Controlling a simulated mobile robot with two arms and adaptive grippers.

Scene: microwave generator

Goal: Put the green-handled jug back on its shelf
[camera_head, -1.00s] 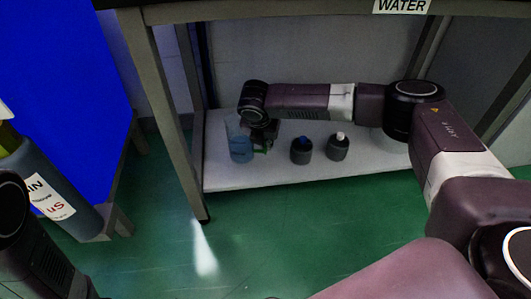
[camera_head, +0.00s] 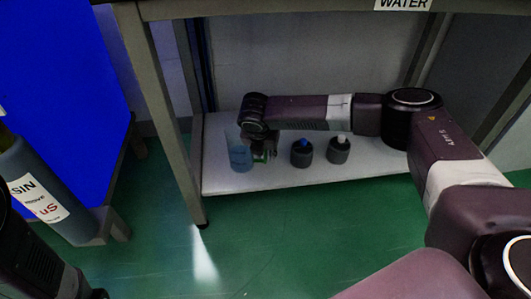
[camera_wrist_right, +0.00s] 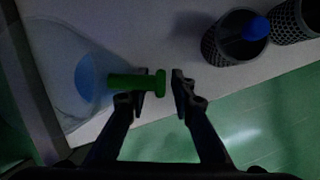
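The jug (camera_head: 239,153) is clear with a blue lower part. It stands upright on the white lower shelf (camera_head: 300,177) near its left end. Its green handle (camera_head: 264,155) points right, and it also shows as a green bar (camera_wrist_right: 125,81) in the right wrist view. My right gripper (camera_wrist_right: 163,90) is open at the handle, with a gap between its fingertips. The handle's knobbed end lies in this gap, and the left finger overlaps the bar. In the head view the gripper is mostly hidden under my wrist. My left gripper is out of view.
The table's front left leg (camera_head: 170,120) stands close on the left. A labelled grey cylinder (camera_head: 48,195) is at far left.

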